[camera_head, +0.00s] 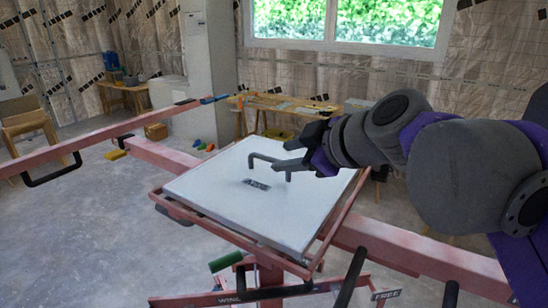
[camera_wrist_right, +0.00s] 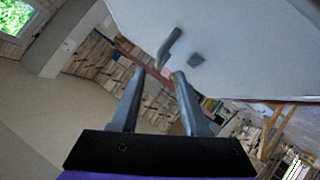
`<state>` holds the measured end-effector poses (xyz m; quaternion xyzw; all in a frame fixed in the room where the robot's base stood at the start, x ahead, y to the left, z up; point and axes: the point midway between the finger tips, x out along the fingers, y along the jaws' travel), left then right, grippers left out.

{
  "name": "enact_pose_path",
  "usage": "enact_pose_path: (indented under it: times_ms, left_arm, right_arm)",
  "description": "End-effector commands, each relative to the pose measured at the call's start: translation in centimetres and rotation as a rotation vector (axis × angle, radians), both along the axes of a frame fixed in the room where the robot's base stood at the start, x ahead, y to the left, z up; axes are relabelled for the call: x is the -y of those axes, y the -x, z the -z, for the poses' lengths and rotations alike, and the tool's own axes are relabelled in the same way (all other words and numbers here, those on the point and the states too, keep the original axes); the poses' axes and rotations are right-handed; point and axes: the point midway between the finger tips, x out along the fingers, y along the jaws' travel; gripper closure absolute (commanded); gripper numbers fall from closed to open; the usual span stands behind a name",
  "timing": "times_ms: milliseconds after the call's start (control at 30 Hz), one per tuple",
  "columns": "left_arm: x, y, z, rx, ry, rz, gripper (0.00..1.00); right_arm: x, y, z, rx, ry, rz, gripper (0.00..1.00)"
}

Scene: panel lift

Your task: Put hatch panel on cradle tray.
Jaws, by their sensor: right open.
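The hatch panel (camera_head: 217,188) is a white, flat square with a grey bar handle (camera_head: 268,160) and a small dark label on top. It lies over the red frame of the cradle tray (camera_head: 232,236), whose rim shows along its front and right edges. My right gripper (camera_head: 284,155) is open at the handle, coming in from the right above the panel. In the right wrist view, the handle (camera_wrist_right: 169,47) shows just beyond the open fingertips (camera_wrist_right: 160,73), with the panel (camera_wrist_right: 240,35) behind it. Whether the fingers touch the handle is unclear. My left gripper is not in view.
Long red beams (camera_head: 420,258) of the lift extend to both sides, with black handles hanging on them. A wooden workbench (camera_head: 275,103) stands behind, below the window. A chair (camera_head: 27,125) is at the far left. The concrete floor at the left is mostly clear.

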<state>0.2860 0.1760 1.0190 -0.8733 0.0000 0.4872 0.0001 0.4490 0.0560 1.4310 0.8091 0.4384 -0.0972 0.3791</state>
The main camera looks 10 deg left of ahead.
Motion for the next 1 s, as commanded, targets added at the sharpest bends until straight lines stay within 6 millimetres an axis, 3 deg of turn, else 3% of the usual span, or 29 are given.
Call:
enact_pose_path:
  times_ms: [100, 333, 1000]
  left_arm:
    - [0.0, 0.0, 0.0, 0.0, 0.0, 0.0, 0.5]
    - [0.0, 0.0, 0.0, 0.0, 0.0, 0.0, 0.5]
    - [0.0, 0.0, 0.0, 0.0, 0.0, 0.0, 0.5]
  right_arm:
    - [1.6, 1.4, -1.2, 0.0, 0.001, 0.003, 0.55]
    - [3.2, 3.0, -2.4, 0.0, -0.001, 0.001, 0.55]
    - [3.3, 3.2, -2.6, 0.0, -0.001, -0.001, 0.55]
